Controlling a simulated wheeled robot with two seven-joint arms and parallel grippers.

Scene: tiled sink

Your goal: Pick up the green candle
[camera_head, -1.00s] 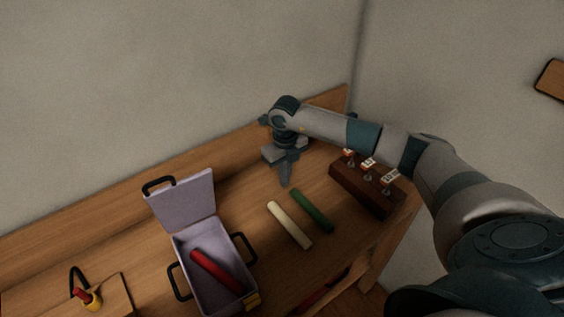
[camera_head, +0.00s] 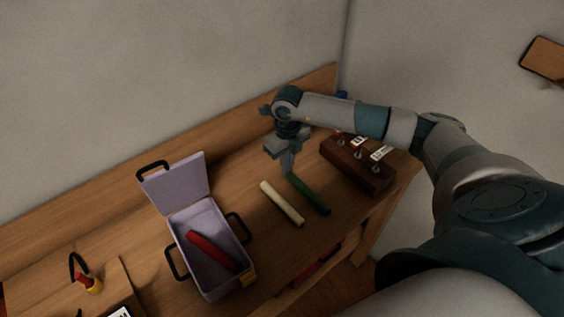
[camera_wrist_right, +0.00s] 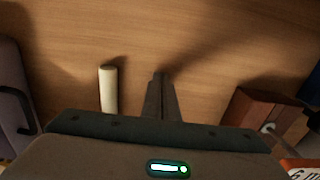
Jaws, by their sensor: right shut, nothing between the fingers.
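The green candle (camera_head: 311,197) lies on the wooden table, beside and to the right of a cream candle (camera_head: 282,204). My right gripper (camera_head: 288,172) is over the far end of the green candle, pointing down, with its fingers shut and empty. Whether the fingertips touch the candle I cannot tell. In the right wrist view the shut fingers (camera_wrist_right: 160,76) are together in the middle, and the cream candle (camera_wrist_right: 108,90) shows to their left. The green candle does not show there; the gripper hides that area. My left gripper is not in view.
An open lilac case (camera_head: 201,226) with a red candle (camera_head: 212,252) inside stands to the left. A dark wooden block (camera_head: 357,168) with hooks and labels stands to the right. A raised wooden edge (camera_head: 110,195) runs along the wall. Bare table lies between case and cream candle.

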